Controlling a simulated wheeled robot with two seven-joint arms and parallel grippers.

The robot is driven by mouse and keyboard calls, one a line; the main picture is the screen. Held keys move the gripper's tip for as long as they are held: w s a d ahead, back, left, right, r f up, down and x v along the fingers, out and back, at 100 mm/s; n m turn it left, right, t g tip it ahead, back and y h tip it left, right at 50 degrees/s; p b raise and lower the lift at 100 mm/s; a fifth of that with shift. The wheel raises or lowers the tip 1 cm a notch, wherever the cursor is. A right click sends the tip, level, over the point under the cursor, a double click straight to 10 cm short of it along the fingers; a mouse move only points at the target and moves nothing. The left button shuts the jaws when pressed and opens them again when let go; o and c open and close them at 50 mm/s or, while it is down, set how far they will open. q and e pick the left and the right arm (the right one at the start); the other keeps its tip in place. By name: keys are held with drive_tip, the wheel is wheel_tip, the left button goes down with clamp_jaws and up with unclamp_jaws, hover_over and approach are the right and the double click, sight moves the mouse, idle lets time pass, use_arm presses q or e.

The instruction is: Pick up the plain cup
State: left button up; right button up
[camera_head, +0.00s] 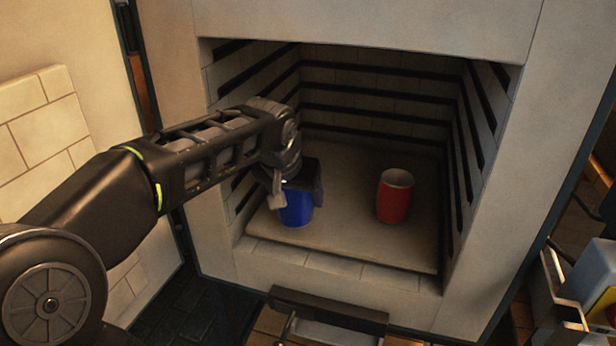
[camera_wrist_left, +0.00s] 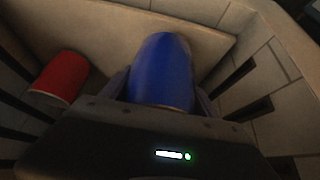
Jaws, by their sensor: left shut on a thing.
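A blue cup (camera_head: 296,206) stands at the left on the pale shelf inside the kiln, upright or nearly so. My left gripper (camera_head: 297,188) is shut on it, reaching in from the left. In the left wrist view the blue cup (camera_wrist_left: 162,72) sits between the two fingers of my left gripper (camera_wrist_left: 162,88). A red cup (camera_head: 395,196) stands upright on the same shelf, to the right and apart from the gripper. The red cup also shows at the left of the left wrist view (camera_wrist_left: 60,78). Both cups look a single colour. My right gripper is not in view.
The kiln shelf (camera_head: 345,242) has free room between and around the cups. Brick walls with dark grooves (camera_head: 375,97) enclose it at the sides and back. A shelf unit with boxes (camera_head: 590,275) stands at the right edge.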

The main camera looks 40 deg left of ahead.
sight(289, 222)
use_arm(q)
drive_tip(key=s, duration=0.2)
drive_tip(key=s+d, duration=0.1)
drive_tip(key=s, duration=0.1)
drive_tip(key=s+d, duration=0.1)
drive_tip(key=s, duration=0.1)
drive_tip(key=shift+s+d, duration=0.15)
drive_tip(key=shift+s, duration=0.1)
idle(0.3)
